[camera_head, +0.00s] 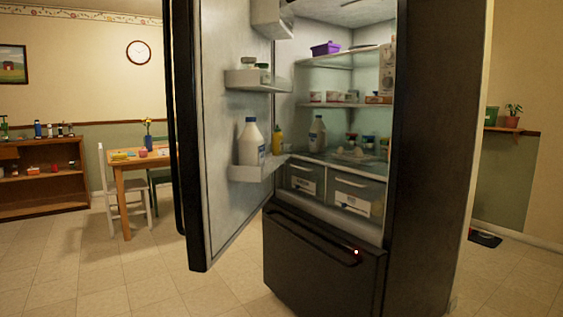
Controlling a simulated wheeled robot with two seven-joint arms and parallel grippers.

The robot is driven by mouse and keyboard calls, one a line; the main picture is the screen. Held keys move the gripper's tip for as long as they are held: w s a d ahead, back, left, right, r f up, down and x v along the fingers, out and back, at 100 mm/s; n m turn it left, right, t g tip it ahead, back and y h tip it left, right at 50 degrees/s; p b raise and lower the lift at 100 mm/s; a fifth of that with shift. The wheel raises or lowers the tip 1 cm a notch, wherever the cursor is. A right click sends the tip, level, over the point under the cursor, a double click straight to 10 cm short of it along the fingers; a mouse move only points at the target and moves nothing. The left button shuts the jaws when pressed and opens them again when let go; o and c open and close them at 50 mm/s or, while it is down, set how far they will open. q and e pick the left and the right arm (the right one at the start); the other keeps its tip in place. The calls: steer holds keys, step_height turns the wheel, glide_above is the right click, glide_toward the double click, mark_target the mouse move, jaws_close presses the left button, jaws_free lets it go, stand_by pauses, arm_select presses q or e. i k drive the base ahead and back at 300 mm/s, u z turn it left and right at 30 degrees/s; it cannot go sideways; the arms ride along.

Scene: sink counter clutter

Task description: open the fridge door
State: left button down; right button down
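The fridge (425,170) is dark and stands right of the middle. Its upper door (222,120) is open and swung out to the left, with its pale inner side and door shelves facing me. A white milk jug (251,146) with a blue cap stands on the lower door shelf. Inside, lit shelves hold jars, a purple container (326,48) and clear drawers (351,195). The lower freezer drawer (315,262) with its bar handle is shut. A small red bright dot shows near that handle's right end. Neither gripper is in view.
The tiled floor (135,275) is clear in front and to the left. A wooden table (130,180) with a white chair (115,198) stands behind the door. A low shelf unit (40,185) is at far left. A dark mat (485,239) lies at right.

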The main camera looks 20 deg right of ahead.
mark_target(213, 97)
steer(key=z, duration=0.35)
steer(key=i, duration=1)
steer(key=u, duration=0.1)
